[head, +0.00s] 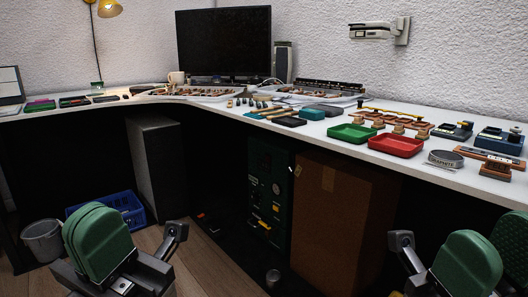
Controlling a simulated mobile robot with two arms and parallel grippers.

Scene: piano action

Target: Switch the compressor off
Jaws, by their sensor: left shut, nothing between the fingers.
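The compressor (267,195) is a dark green upright unit under the desk, left of a brown cardboard box. Its front carries small round dials, yellow labels and small controls. They are too small to read, and I cannot tell which one is the switch or how it is set. My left gripper (176,232) is low at the left, shut and empty, in front of and apart from the compressor. My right gripper (401,240) is low at the right, apart from the compressor; its fingers do not show clearly.
The cardboard box (338,225) stands right beside the compressor. A small metal cup (272,278) is on the floor before it. A blue crate (128,207) and a grey bin (42,240) are at the left. The white desk (215,107) overhangs the compressor and holds trays and tools.

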